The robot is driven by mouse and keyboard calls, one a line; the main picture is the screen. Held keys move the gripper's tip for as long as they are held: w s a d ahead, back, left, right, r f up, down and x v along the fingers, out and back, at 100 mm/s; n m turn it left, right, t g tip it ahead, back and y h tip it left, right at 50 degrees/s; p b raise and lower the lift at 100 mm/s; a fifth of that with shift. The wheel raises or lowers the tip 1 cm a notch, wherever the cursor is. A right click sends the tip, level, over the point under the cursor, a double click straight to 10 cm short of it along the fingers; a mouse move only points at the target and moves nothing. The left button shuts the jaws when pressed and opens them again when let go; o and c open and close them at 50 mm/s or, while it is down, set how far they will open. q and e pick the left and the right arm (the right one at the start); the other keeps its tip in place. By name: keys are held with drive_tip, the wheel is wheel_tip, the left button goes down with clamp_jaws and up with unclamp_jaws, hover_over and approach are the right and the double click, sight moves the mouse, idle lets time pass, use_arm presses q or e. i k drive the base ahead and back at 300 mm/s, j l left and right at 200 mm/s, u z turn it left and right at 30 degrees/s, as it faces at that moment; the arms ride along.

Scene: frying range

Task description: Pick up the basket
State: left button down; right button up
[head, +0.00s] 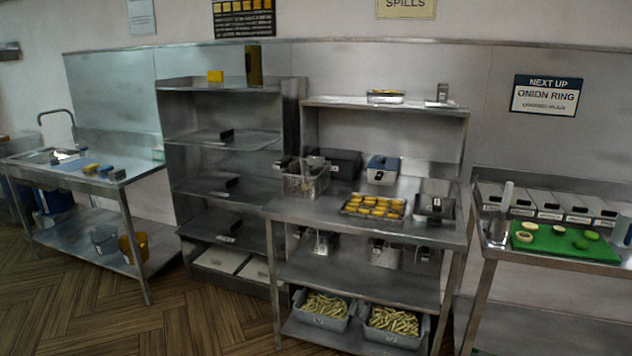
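A wire basket (306,180) stands on the left end of the steel middle table (300,209). It looks empty, and a dark part, possibly its handle, shows at its upper left. Other basket-like wire shapes show under the tabletop, one at the left (318,242) and one at the right (385,253); they are dim and partly hidden. Neither of my grippers is in view.
A tray of golden pieces (373,207) lies right of the basket, with a dark box (336,162) behind it. Fry tubs (325,308) sit on the bottom shelf. A green board (567,241) lies on the right table. The wood floor (190,325) at front left is clear.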

sight(305, 179)
drive_tip(key=i+l, duration=0.15)
drive_tip(key=i, duration=0.7)
drive_tip(key=i+l, duration=0.15)
drive_tip(key=i, duration=0.75)
drive_tip(key=i+l, duration=0.1)
drive_tip(key=i, duration=0.75)
